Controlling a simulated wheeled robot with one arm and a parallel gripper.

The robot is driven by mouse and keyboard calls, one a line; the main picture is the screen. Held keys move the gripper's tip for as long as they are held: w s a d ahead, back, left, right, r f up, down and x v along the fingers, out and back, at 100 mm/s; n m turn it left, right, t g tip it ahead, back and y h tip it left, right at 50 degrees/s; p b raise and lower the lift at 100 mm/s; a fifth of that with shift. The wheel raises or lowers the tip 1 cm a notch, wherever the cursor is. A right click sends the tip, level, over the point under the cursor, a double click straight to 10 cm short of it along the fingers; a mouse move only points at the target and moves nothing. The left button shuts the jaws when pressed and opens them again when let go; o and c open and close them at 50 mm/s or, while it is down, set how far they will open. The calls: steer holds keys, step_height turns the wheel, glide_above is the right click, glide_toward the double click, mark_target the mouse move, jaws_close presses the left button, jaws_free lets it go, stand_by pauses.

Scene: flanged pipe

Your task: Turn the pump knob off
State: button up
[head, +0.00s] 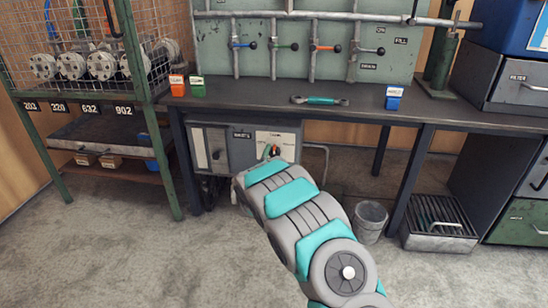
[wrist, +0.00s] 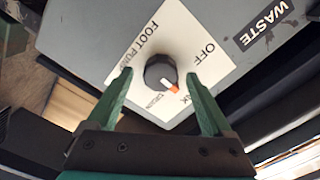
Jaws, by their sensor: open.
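The pump knob (wrist: 158,70) is dark and round, with an orange and white pointer mark on its lower right edge in the wrist view. It sits on a white plate (wrist: 196,42) printed "FOOT PUMP", "OFF" and a partly hidden word ending in "NK". The mark points down and right, away from "OFF" and towards the partly hidden word. My gripper (wrist: 160,76) is open, its green fingers on either side of the knob; I cannot tell whether they touch it. In the head view, my gripper (head: 272,152) is at the panel's white plate (head: 284,138).
The grey panel box (head: 218,150) hangs under the dark workbench (head: 240,96) and carries a "WASTE" label (wrist: 264,25). A wrench (head: 319,100) lies on the bench. A bucket (head: 370,220) and a slatted tray (head: 438,220) stand on the floor at right. A shelf rack (head: 160,150) stands at left.

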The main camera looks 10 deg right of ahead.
steer(key=shift+w, duration=0.2)
steer(key=shift+d, duration=0.1)
jaws_close()
stand_by(0.5)
steer(key=n+p, duration=0.2)
steer(key=n, duration=0.4)
steer(key=shift+r, duration=0.15)
steer(key=n+p, duration=0.2)
steer(key=n, duration=0.3)
steer(key=shift+n, duration=0.4)
stand_by(0.3)
jaws_free()
